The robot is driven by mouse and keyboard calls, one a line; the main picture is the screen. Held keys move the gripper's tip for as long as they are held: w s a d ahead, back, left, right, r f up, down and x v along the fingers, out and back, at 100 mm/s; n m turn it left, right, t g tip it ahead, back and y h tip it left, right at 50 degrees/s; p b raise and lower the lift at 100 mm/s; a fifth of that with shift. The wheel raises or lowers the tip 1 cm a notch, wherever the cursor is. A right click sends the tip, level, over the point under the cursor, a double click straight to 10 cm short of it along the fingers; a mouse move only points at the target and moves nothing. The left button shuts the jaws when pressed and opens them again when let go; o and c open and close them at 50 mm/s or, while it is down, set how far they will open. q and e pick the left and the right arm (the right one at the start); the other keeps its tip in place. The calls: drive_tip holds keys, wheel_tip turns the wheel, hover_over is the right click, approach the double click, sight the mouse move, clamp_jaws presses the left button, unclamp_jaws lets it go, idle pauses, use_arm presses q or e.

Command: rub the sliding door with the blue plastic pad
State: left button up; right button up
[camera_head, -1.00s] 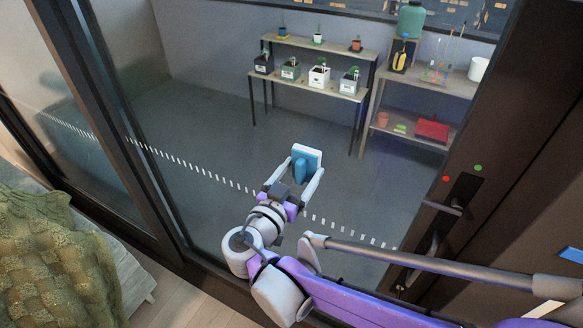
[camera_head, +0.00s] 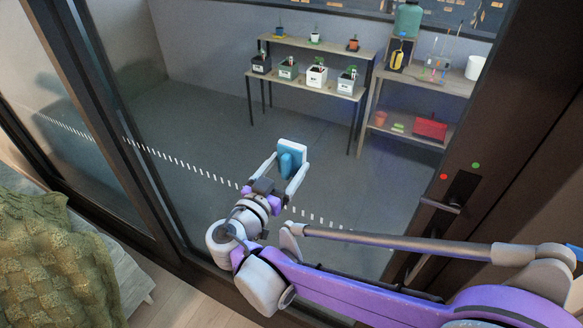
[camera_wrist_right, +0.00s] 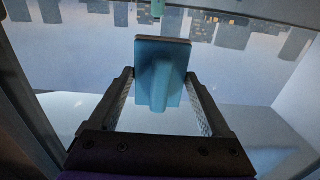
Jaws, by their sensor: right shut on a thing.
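The sliding door (camera_head: 205,125) is a large glass panel in a dark frame, with a row of white dashes across it. My right gripper (camera_head: 286,168) is in front of the glass. It is shut on the blue plastic pad (camera_head: 286,163), which has a raised blue grip and a pale edge on its far side. In the right wrist view, the pad (camera_wrist_right: 173,55) sits upright between the two fingers, its face toward the glass. I cannot tell whether the pad touches the glass. My left gripper is not in view.
A door handle (camera_head: 440,205) is on the dark frame at right. A green knitted blanket (camera_head: 50,255) covers furniture at lower left. Plant shelves (camera_head: 320,90) and a rack with a red box (camera_head: 430,128) stand behind the glass. The glass left of the pad is clear.

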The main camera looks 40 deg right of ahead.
sight(255, 144)
drive_tip(key=shift+w+a, duration=0.7)
drive_tip(key=shift+w, duration=0.95)
drive_tip(key=shift+w+a, duration=0.65)
drive_tip(key=shift+w, duration=1)
drive_tip(key=shift+w+a, duration=0.7)
drive_tip(key=shift+w, duration=0.95)
drive_tip(key=shift+s, duration=0.1)
drive_tip(key=shift+v, duration=3)
drive_tip(key=v, duration=0.3)
drive_tip(key=shift+f, duration=0.1)
